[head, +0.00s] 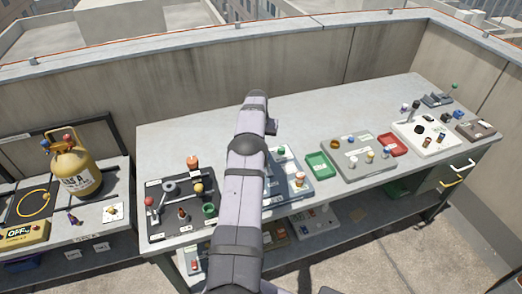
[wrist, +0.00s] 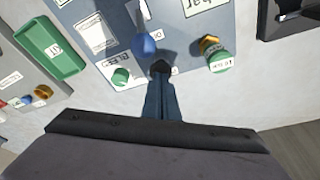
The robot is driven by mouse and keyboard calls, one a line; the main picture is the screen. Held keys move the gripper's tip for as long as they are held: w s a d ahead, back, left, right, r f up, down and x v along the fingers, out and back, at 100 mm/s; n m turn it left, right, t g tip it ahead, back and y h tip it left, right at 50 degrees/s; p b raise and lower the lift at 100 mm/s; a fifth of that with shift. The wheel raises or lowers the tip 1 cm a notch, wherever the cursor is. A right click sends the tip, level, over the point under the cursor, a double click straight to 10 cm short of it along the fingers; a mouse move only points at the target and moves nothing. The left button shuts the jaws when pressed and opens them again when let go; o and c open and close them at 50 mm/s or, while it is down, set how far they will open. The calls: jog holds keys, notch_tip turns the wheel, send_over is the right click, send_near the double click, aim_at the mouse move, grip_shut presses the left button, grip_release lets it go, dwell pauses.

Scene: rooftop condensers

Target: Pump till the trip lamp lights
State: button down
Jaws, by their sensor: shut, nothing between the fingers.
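My gripper (wrist: 160,70) is shut and empty in the wrist view, its tip over a blue-grey panel (wrist: 120,28). A blue knob (wrist: 144,45) on a pale stem stands just beyond the tip; I cannot tell whether they touch. A small green dome (wrist: 121,75) sits left of the tip, and a green cylinder with an orange-yellow top (wrist: 212,52) sits to the right. I cannot tell which part is the trip lamp, and none looks clearly lit. In the head view, my arm hides much of the panel (head: 297,192) and the gripper.
A green tray (head: 320,164) lies right of the panel, with a grey board (head: 345,165), a red tray (head: 391,144) and a white board (head: 413,145) beyond. A dark board (head: 165,230) with fittings lies left. A yellow gas cylinder (head: 75,170) stands on the left table. The bench's back is clear.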

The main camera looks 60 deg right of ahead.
jog(key=shift+f, duration=0.3)
jog(key=shift+f+b, duration=0.65)
jog(key=shift+b, duration=0.05)
jog(key=shift+r, duration=0.15)
jog(key=shift+r+p, duration=0.6)
jog(key=shift+r, duration=0.85)
